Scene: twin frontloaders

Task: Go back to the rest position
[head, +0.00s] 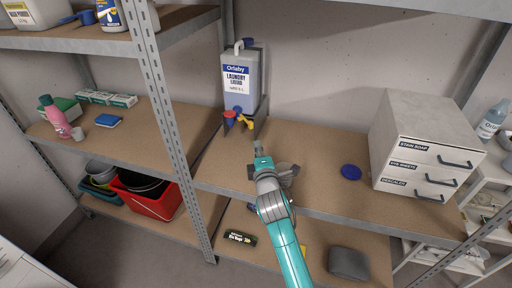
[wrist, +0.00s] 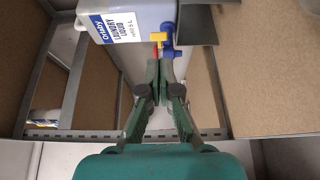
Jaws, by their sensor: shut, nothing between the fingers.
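My gripper (head: 258,150) is at the end of my teal arm, in front of the middle shelf board. In the wrist view my gripper (wrist: 159,66) has its fingers together with nothing between them. Beyond the fingertips stands a laundry liquid container (head: 238,82) with a blue, red and yellow tap area low on its front. The container also shows at the top of the wrist view (wrist: 135,22). The fingertips look apart from it, though the exact gap is hard to tell.
A drawer cabinet (head: 419,145) stands right on the middle shelf (head: 310,150), with a blue disc (head: 351,172) beside it. A metal upright (head: 165,120) rises left of my arm. A red basin (head: 150,200) and a grey folded cloth (head: 348,263) lie lower.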

